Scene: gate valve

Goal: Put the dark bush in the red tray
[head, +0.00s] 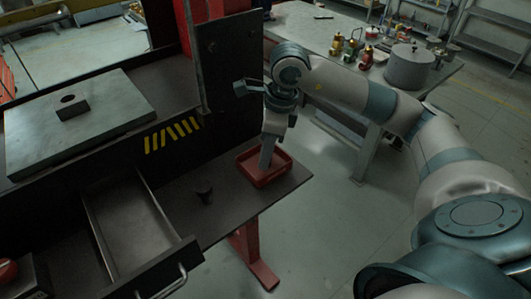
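The red tray (281,172) is a shallow rectangular tray near the bench's right end. My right gripper (266,162) points down over the tray, its finger ends at or just inside the tray as seen from here. Its fingers overlap in this view, so I cannot tell whether they are open or shut. It is apart from the bush. My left gripper is not in view.
An open, empty-looking drawer (137,228) juts out left of the bush. A dark upright panel (225,60) stands behind the tray. A grey plate (110,121) bears a dark block with a hole (72,108). A back table holds a grey cylinder (409,68) and several small fittings.

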